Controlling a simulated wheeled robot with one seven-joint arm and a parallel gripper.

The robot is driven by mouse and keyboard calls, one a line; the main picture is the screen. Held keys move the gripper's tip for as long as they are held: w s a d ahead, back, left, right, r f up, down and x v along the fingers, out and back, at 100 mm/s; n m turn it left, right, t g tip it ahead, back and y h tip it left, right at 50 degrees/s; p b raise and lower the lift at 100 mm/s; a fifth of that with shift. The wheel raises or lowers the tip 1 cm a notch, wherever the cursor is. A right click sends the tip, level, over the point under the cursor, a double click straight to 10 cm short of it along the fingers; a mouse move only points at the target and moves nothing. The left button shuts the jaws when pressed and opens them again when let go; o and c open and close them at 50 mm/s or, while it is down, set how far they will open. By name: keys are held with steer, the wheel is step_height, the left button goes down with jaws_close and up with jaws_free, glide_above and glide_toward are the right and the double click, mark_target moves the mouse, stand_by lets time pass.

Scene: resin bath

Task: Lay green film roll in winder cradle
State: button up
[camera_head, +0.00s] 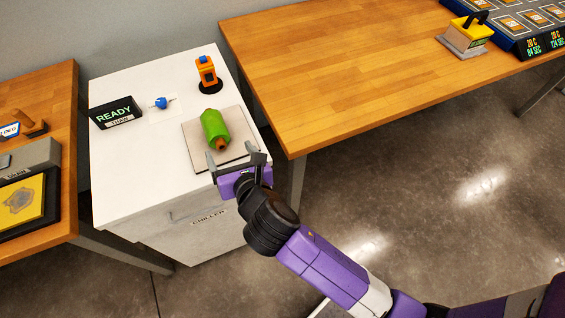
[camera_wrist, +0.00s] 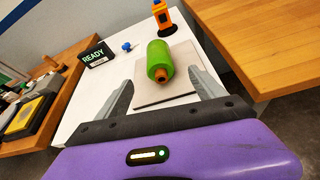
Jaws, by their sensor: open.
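The green film roll (camera_head: 214,125) lies on a light grey square pad (camera_head: 196,157) on top of the white chiller cabinet. Its brown core end points toward my gripper. My gripper (camera_head: 238,161) is open and empty, just in front of the roll at the near edge of the pad. In the wrist view the roll (camera_wrist: 159,58) sits ahead of and between the two spread fingers, apart from them. I cannot make out a winder cradle for certain in either view.
An orange device (camera_head: 207,72) on a black base stands behind the roll. A READY sign (camera_head: 115,113) and a small blue-knobbed item (camera_head: 161,102) are to its left. Wooden tables flank the cabinet; the right one (camera_head: 330,75) is mostly clear, with a dark blue panel (camera_head: 520,30) at its far end.

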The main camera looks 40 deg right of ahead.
steer(key=s+f+m+y, duration=0.35)
steer(key=s+m, duration=0.85)
steer(key=s, duration=0.5)
steer(key=s+d+r+m, duration=0.1)
steer(key=s+r+m, duration=0.4)
steer(key=s+m, duration=0.3)
steer(key=s+d+r+m+t, duration=0.1)
steer(key=s+d+r+m, duration=0.1)
steer(key=s+r+m, duration=0.3)
steer(key=s+m, duration=0.3)
steer(key=m, duration=0.2)
steer(key=shift+r+m+t, duration=0.25)
steer(key=shift+m+t, duration=0.05)
steer(key=shift+m, duration=0.1)
steer(key=o, duration=0.5)
steer(key=shift+s+r, duration=0.1)
steer(key=shift+c, duration=0.2)
steer(key=shift+m+h, duration=0.25)
steer(key=shift+m, duration=0.05)
